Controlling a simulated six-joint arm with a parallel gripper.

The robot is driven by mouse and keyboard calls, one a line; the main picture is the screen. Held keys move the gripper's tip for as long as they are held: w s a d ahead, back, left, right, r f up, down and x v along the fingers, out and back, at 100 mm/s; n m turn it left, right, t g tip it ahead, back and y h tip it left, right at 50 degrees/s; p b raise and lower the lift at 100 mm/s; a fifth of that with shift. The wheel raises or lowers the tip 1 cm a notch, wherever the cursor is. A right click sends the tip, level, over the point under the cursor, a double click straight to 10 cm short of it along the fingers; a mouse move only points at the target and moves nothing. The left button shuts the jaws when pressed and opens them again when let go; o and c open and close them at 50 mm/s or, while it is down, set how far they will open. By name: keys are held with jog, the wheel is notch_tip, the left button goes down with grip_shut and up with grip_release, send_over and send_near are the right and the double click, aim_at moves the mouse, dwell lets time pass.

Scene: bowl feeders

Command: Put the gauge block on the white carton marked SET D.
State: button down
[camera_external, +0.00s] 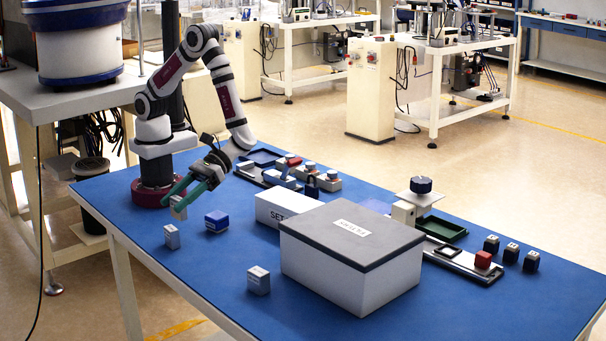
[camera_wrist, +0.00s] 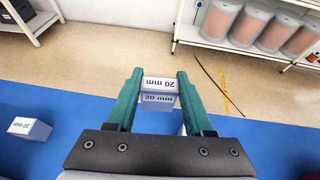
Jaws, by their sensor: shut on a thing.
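My gripper (camera_external: 183,198) has green fingers and is shut on a small pale gauge block (camera_external: 179,211) at the left end of the blue table. In the wrist view the gripper (camera_wrist: 158,85) grips this gauge block (camera_wrist: 160,100), marked "20 mm", between its fingertips. The white carton (camera_external: 273,212), with "SET" readable on its front, lies to the right of my gripper. Its right part is hidden behind a larger grey-lidded box, so the full marking does not show.
The large grey-lidded box (camera_external: 345,275) stands in front of the carton. Similar grey blocks (camera_external: 172,238) and (camera_external: 259,281) and a blue block (camera_external: 216,221) stand on the near left table. Another 20 mm block (camera_wrist: 30,128) shows in the wrist view. Trays and small parts line the far side.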

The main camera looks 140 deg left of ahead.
jog(key=w+a+r+n+t+y, duration=0.2)
jog(key=a+r+n+t, duration=0.2)
jog(key=a, duration=0.5)
jog(key=w+a+r+n+t+y, duration=0.15)
jog(key=a+r+n+t, duration=0.25)
jog(key=a, duration=0.6)
send_over(293, 200)
jog(key=shift+y, duration=0.25)
jog(key=f, duration=0.7)
jog(key=shift+w+d, duration=0.1)
jog(key=shift+d, duration=0.15)
jog(key=shift+a+f, duration=0.2)
jog(key=shift+f, duration=1.9)
jog(key=shift+f, duration=0.1)
jog(key=shift+c, duration=1.4)
grip_release()
